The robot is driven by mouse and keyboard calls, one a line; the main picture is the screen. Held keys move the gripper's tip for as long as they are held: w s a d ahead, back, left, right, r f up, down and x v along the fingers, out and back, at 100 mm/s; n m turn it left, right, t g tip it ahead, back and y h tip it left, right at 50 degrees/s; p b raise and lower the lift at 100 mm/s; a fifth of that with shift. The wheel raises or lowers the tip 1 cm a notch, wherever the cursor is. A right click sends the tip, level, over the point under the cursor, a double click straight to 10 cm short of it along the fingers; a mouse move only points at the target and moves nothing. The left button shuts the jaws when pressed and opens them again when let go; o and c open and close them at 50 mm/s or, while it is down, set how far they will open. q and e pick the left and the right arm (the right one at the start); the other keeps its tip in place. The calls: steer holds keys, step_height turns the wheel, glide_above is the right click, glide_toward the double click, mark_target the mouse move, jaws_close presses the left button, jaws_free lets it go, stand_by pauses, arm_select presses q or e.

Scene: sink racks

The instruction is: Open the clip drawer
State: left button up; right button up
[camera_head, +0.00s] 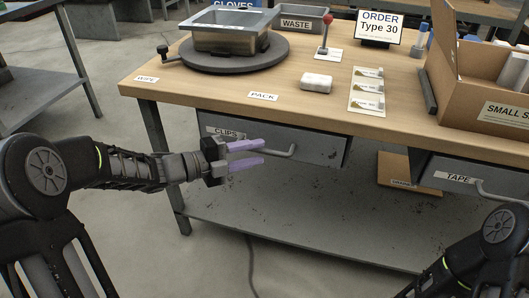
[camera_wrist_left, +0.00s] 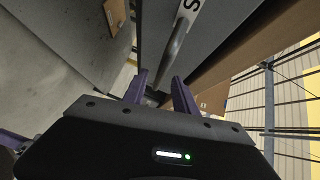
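The clip drawer (camera_head: 320,149) hangs under the front left of the packing table, with a CLIPS label and a grey bar handle (camera_head: 282,152). Its front looks flush under the tabletop, so it appears shut. My left gripper (camera_head: 263,152) is in front of the drawer, its two purple fingers apart and pointing toward the handle. In the left wrist view, the grey handle (camera_wrist_left: 176,42) lies just beyond the open fingertips, roughly in line with the gap. I cannot tell whether they touch. My right arm shows at the lower right, but its gripper is out of view.
The tape drawer (camera_head: 460,178) is to the right under the same table (camera_head: 290,107). A grey lower shelf (camera_head: 300,215) lies below, with a brown board on it. A tray on a round turntable (camera_head: 210,62) and an open cardboard box (camera_head: 480,120) stand on top.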

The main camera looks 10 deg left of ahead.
mark_target(260, 151)
arm_select(q)
steer(key=shift+x, duration=1.65)
steer(key=shift+c, duration=0.2)
jaws_close()
steer(key=shift+f, duration=0.1)
